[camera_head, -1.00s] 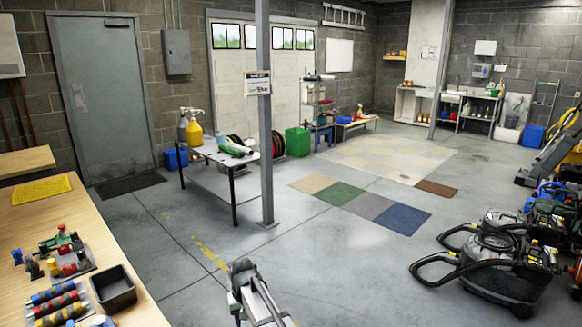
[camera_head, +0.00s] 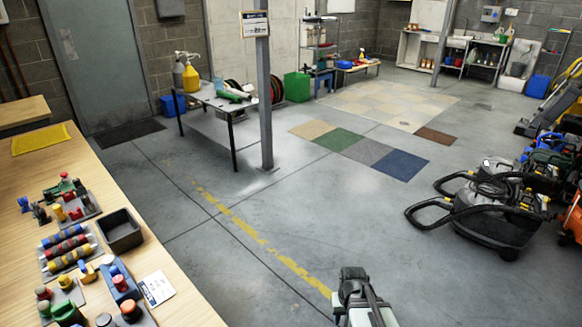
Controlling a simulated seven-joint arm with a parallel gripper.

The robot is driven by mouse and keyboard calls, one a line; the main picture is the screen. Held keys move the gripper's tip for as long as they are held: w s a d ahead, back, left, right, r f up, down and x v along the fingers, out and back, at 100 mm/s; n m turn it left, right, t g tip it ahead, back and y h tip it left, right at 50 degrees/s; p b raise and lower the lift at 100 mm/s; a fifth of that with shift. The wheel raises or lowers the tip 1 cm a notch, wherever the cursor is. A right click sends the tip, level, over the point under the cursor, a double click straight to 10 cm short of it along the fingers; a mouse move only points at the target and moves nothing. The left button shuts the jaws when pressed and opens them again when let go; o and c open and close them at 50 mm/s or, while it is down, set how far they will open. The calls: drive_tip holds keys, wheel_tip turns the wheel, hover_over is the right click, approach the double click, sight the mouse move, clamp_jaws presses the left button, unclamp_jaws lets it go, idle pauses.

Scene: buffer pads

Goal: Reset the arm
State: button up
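Part of my arm (camera_head: 362,302), pale with a dark top, shows at the bottom edge, right of centre. It stands in front of bare floor and touches nothing that I can see. I can make out no gripper fingers, so whether my gripper holds anything is hidden.
The wooden workbench (camera_head: 150,262) on the left bears a black tray (camera_head: 121,231), coloured rollers (camera_head: 66,248), knobbed blocks and a yellow pad (camera_head: 41,139). Black machines (camera_head: 490,210) stand at right. The middle floor is clear.

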drive_tip(key=s+f+g, duration=0.3)
drive_tip(key=s+f, duration=0.6)
drive_tip(key=s, duration=0.5)
drive_tip(key=s+f+g, duration=0.3)
drive_tip(key=s+f, duration=0.7)
drive_tip(key=s, duration=0.5)
drive_tip(key=shift+f+g, duration=0.3)
